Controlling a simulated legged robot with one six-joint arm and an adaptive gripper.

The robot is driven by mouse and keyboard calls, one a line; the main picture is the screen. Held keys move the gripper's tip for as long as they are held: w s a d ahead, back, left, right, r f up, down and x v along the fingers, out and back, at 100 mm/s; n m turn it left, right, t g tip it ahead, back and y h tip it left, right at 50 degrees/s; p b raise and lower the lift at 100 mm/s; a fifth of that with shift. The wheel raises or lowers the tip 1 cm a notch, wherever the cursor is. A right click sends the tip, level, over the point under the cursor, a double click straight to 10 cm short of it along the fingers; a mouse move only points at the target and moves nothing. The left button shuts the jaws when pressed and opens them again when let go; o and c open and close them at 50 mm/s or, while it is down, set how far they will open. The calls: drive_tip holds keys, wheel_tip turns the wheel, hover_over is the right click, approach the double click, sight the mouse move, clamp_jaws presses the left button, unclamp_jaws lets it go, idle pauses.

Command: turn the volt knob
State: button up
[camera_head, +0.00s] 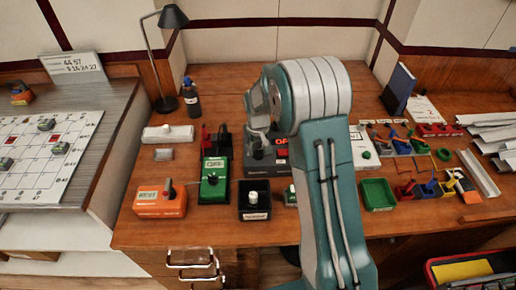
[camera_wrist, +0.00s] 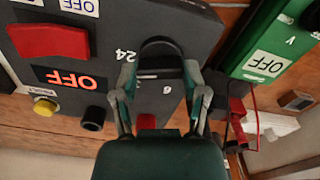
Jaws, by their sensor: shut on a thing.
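The dark power supply box (camera_head: 262,168) stands at the middle of the desk, partly hidden by my arm. In the wrist view its dark face (camera_wrist: 200,25) fills the upper left. The black volt knob (camera_wrist: 160,48) sits on this face, with the numbers 24 and 6 printed beside it. My gripper (camera_wrist: 159,76) is shut on the knob, one finger on each side. In the head view my gripper (camera_head: 258,125) is above the box, and the knob is hidden there.
On the box are a red switch (camera_wrist: 48,41), a lit OFF display (camera_wrist: 70,78), a yellow button (camera_wrist: 45,108) and a black knob (camera_wrist: 93,118). A green OFF unit (camera_head: 214,180), an orange unit (camera_head: 160,200) and a black unit (camera_head: 254,201) stand nearby. A green tray (camera_head: 377,194) is at right.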

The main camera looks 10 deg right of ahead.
drive_tip(key=n, duration=0.4)
drive_tip(key=shift+s+f+n, duration=0.1)
drive_tip(key=shift+n, duration=2.4)
drive_tip(key=o, duration=1.1)
drive_tip(key=shift+o, duration=0.2)
wheel_tip(320, 180, up, 12)
